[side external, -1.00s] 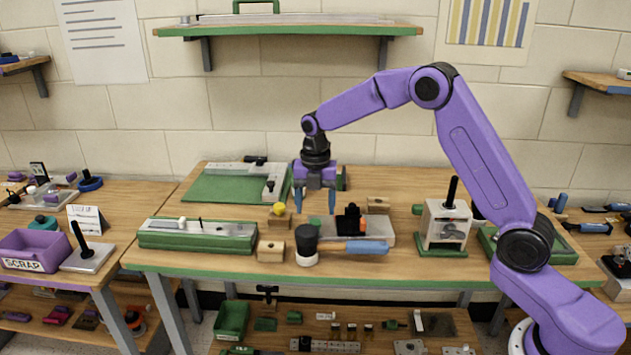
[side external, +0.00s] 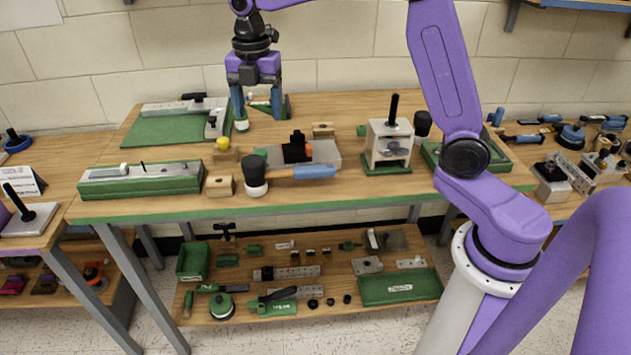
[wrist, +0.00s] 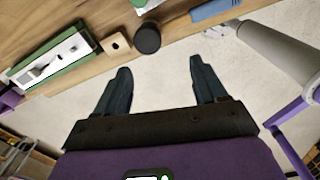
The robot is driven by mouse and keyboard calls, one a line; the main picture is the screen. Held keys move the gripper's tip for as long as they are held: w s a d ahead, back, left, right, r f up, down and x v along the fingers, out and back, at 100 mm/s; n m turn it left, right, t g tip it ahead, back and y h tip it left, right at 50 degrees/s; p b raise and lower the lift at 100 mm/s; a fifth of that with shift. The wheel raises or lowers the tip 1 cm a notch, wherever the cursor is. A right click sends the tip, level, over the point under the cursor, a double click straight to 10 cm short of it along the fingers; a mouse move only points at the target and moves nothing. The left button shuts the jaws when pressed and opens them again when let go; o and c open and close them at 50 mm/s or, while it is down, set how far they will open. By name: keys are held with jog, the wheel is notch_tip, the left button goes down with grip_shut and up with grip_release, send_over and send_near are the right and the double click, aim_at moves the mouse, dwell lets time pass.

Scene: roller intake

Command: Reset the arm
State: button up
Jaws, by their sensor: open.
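My gripper (side external: 258,108) is open above the back-middle of the bench in the side view, its two dark fingers pointing down. A small pale thing shows at the left fingertip; I cannot tell whether they touch. In the wrist view my gripper (wrist: 158,70) has its fingers wide apart with nothing between them, only pale floor beyond. A yellow-knobbed block (side external: 222,145) is in front and to the left of the fingers. A black clamp on a grey plate (side external: 325,155) is in front and to the right.
The wooden bench (side external: 400,205) has a green front edge. A black-and-white round tool (side external: 255,175), a wooden block (side external: 220,187), a green-based fixture (side external: 140,180) and a white press (side external: 388,145) stand on it. A lower shelf (side external: 340,280) holds several parts.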

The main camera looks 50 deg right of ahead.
jog(key=s+f+m, duration=0.2)
jog(key=s+m, duration=0.2)
jog(key=s, duration=0.7)
jog(key=s+d+f+m, duration=0.1)
jog(key=s+m, duration=0.3)
jog(key=s, duration=0.7)
jog(key=s+d+f+m, duration=0.1)
jog(key=s+f+m, duration=0.1)
jog(key=s, duration=0.9)
jog(key=shift+s+d+f+m, duration=0.15)
jog(key=shift+s+f+m, duration=0.2)
jog(key=shift+m, duration=0.55)
jog(key=shift+r, duration=0.1)
